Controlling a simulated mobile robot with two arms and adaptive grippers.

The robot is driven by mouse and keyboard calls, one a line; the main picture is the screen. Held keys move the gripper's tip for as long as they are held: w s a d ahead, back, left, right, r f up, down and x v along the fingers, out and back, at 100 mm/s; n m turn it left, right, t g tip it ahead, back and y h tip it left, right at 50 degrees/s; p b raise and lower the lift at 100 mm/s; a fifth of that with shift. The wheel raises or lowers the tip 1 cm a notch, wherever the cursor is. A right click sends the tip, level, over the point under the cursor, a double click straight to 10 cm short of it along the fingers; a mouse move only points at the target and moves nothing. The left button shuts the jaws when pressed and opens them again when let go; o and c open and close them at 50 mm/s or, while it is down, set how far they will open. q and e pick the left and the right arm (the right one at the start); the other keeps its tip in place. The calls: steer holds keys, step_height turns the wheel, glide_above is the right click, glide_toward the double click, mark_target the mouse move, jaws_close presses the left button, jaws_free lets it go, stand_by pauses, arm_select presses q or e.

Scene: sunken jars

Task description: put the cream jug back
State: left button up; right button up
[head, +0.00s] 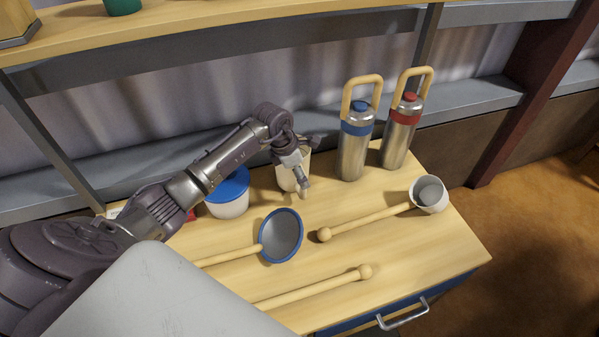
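A cream-coloured vessel, which looks like the cream jug (286,180), stands upright on the wooden top, behind the blue-rimmed strainer. My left gripper (306,172) is at the jug, reaching in from the left. One finger points down in front of the jug's right side, and another part of the gripper shows beyond its rim. The gripper covers much of the jug's upper part, so its handle or spout cannot be made out. I cannot tell whether the fingers are closed on it. My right gripper is not in view.
A blue-lidded white tub (228,201) stands left of the jug. Blue-banded (354,150) and red-banded (399,137) flasks stand to its right. The blue-rimmed strainer (281,236), a white-cupped ladle (429,195) and a round-ended wooden stick (320,288) lie in front. The right front corner is clear.

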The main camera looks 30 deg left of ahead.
arm_select(q)
steer(key=shift+f, duration=0.3)
steer(key=shift+f, duration=0.2)
steer(key=o, duration=1.8)
steer(key=shift+r, duration=0.15)
steer(key=v, duration=1.2)
steer(key=shift+d+r, duration=0.1)
